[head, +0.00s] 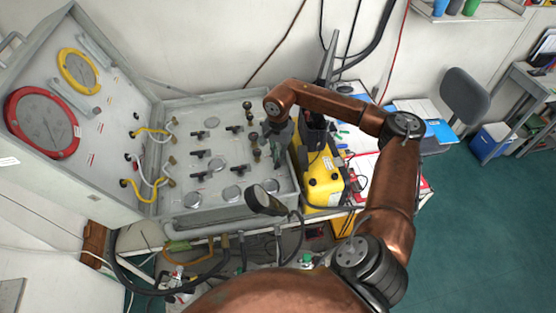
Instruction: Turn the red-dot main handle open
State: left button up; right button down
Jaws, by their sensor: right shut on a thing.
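The diver air panel (215,200) is an open grey case on the bench, with several black T-handles (200,153) and round gauges on its flat face. My right arm reaches over from the right, and my right gripper (276,138) is down at the panel's right side. It is shut on what looks like a handle there, mostly hidden by the gripper and wrist. I cannot make out a red dot on any handle, nor which way the held handle points. My left gripper is not in view.
The raised lid (105,110) carries a red-ringed gauge (42,123) and a yellow-ringed gauge (78,71). Yellow and white hoses loop at the panel's left. A yellow case (323,180) stands close to the panel's right. A black round-headed part (264,200) sticks up at the front edge.

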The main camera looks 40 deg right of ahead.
jog(key=n+b, duration=0.1)
jog(key=n, duration=0.2)
jog(key=shift+n, duration=0.3)
jog(key=shift+n+b, duration=0.6)
jog(key=shift+n, duration=0.9)
jog(key=c, duration=2)
grip_release()
